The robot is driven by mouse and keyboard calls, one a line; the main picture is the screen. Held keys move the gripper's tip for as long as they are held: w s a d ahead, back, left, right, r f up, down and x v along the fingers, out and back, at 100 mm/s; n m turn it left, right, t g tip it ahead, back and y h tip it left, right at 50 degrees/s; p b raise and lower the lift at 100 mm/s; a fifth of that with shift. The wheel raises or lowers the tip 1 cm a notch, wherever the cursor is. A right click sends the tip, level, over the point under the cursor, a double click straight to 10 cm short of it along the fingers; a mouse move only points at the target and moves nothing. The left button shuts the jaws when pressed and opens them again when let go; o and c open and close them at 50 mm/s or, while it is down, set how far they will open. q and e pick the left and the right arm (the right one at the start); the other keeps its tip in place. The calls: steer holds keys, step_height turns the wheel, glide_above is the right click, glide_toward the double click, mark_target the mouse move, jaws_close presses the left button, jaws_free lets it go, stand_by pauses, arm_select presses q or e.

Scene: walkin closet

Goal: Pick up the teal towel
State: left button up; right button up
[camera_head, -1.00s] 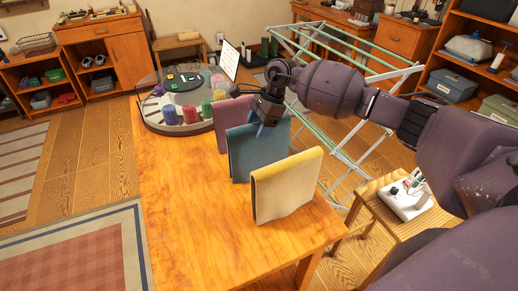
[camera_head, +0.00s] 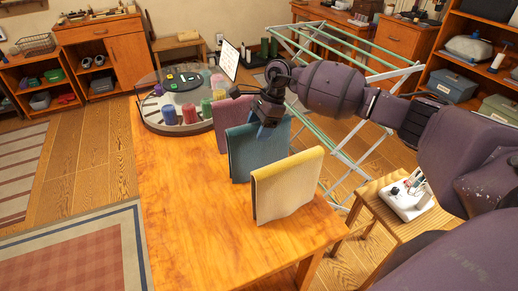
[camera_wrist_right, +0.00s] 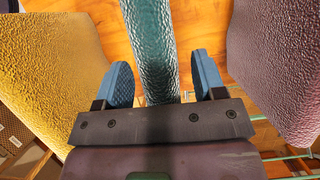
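The teal towel (camera_head: 258,150) stands upright on the wooden table in the head view, between a yellow towel (camera_head: 287,188) and a mauve towel (camera_head: 232,122). My right gripper (camera_head: 268,122) is at its top edge and hides part of it. In the right wrist view the teal towel (camera_wrist_right: 150,45) runs between the two blue fingers of my right gripper (camera_wrist_right: 162,78). The fingers are open, one on each side, with a visible gap on both sides of the towel. My left gripper is not in view.
The yellow (camera_wrist_right: 45,70) and mauve (camera_wrist_right: 275,60) towels flank the gripper closely in the wrist view. A round glass-covered tray (camera_head: 160,128) with colored candle-like cylinders stands at the table's far end. A drying rack (camera_head: 345,150) stands right of the table (camera_head: 190,220). The table's left side is clear.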

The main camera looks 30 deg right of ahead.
jaws_close()
steer(key=shift+r, duration=0.15)
